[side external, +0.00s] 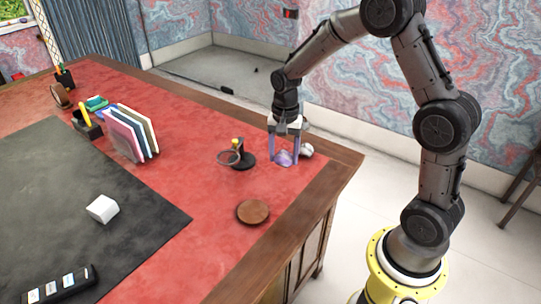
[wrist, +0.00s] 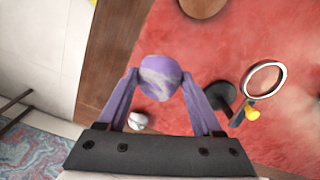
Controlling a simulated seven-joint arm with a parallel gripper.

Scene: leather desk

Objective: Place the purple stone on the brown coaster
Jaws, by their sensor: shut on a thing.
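The purple stone (wrist: 160,77) is rounded with pale streaks. It sits between the fingertips of my gripper (wrist: 165,85) in the wrist view, and the gripper is shut on it. In the side external view the stone (side external: 284,158) shows low between the fingers of my gripper (side external: 284,160), over the red leather near the desk's far right corner. I cannot tell whether it touches the desk. The brown coaster (side external: 253,212) is a flat round disc lying nearer the camera, apart from the gripper. Part of it shows at the top of the wrist view (wrist: 203,7).
A magnifying glass (side external: 229,157) on a dark stand is close to my gripper. A whitish object (side external: 306,150) lies just right of the fingers. A letter rack (side external: 130,135), a white block (side external: 103,209) and a black mat (side external: 60,190) are left. Red leather around the coaster is clear.

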